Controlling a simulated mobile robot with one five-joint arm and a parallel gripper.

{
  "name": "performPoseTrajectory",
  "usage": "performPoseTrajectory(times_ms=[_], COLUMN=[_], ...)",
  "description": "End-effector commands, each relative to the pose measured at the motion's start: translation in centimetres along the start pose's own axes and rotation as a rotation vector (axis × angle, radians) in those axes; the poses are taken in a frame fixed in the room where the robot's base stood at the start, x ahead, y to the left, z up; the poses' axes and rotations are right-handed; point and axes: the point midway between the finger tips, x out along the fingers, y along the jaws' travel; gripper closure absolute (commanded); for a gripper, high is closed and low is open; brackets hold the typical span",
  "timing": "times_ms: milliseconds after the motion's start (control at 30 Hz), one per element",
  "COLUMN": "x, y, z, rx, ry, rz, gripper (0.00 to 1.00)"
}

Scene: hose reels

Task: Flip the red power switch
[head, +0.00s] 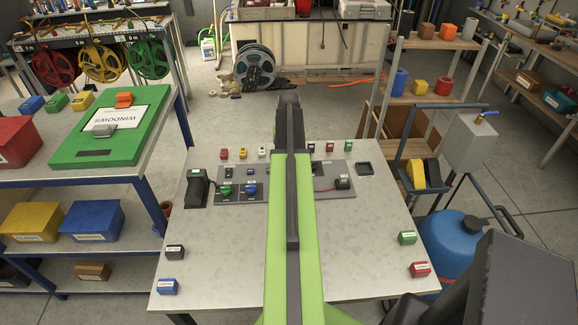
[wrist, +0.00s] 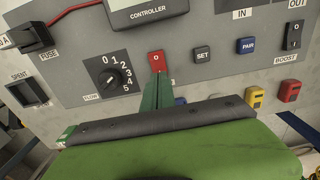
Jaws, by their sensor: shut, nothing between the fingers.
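The red power switch (wrist: 156,58) shows in the wrist view on a grey control panel (wrist: 215,75), below the controller display. It bears a "0" mark on its upper part; its lower part is hidden behind my fingertips. My gripper (wrist: 159,78) is shut and empty, its green fingers right at the lower edge of the switch. I cannot tell whether they touch it. In the head view my arm covers the middle of the panel, and the switch and gripper are hidden there.
A flow dial (wrist: 113,79) sits left of the switch, and a SET button (wrist: 202,54) and a PAIR button (wrist: 248,45) sit right. A boost switch (wrist: 293,35) and a fuse (wrist: 35,38) flank them. Small coloured blocks lie on the workbench (head: 215,270), whose front area is mostly clear.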

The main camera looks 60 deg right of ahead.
Motion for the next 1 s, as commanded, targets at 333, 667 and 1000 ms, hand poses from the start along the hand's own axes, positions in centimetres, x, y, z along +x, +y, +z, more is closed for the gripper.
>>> performPoseTrajectory(times_ms=[333,667,1000], x=[-3.8,-4.3,-4.3], y=[0.0,0.0,-1.4], z=[0.0,0.0,-0.1], rx=[0.0,0.0,-0.02], ry=[0.0,0.0,0.0], rz=[0.0,0.0,0.0], gripper=[1.0,1.0,1.0])
